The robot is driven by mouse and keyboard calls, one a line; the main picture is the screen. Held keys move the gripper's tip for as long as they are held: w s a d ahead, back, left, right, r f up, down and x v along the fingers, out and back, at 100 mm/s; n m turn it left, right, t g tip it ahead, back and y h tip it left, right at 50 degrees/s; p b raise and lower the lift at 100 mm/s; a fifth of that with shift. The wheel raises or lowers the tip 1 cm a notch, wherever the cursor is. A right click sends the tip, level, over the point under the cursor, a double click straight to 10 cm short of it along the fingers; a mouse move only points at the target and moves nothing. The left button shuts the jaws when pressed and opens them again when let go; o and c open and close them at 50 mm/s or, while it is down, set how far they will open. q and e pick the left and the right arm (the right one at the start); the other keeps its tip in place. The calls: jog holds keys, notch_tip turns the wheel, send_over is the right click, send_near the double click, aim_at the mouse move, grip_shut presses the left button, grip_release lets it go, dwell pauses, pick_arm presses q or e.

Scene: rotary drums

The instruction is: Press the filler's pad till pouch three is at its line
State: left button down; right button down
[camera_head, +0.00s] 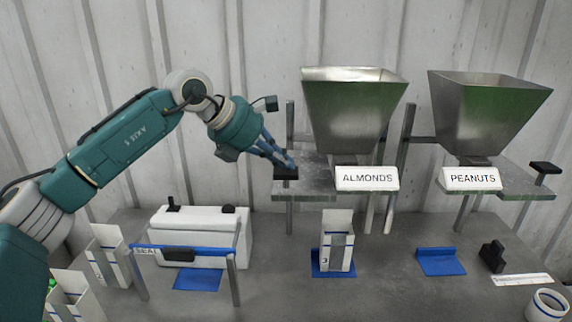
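Pouch three (338,228), a white open-topped pouch with a grey strip and a "3", stands upright on a blue mat (319,270) below the almonds filler. That filler has a green-grey hopper (354,112) with an ALMONDS sign (367,178). Its black pad (287,175) is at the left end of the metal shelf. My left gripper (289,163) has its fingers together, pointing down at the pad; the tips are at or just above it, and I cannot tell if they touch. The fill level inside pouch three is not visible. My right gripper is not in view.
A peanuts hopper (490,110) with its own black pad (544,168) stands at right. A white sealer (204,232) with a blue bar and two other pouches (108,258) (75,298) stand at left. An empty blue mat (440,262), black block (492,256) and white cup (547,306) are at right.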

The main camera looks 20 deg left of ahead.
aim_at(284, 172)
pick_arm(q)
jog(key=shift+f+b, duration=0.3)
jog(key=shift+f, duration=0.3)
jog(key=shift+r, duration=0.1)
dwell(0.4)
jog(key=shift+r+p, duration=1.45)
jog(key=shift+r, duration=0.6)
jog(key=shift+r, duration=0.1)
notch_tip(284, 172, up, 5)
jog(key=p, duration=0.3)
jog(key=shift+p, duration=0.3)
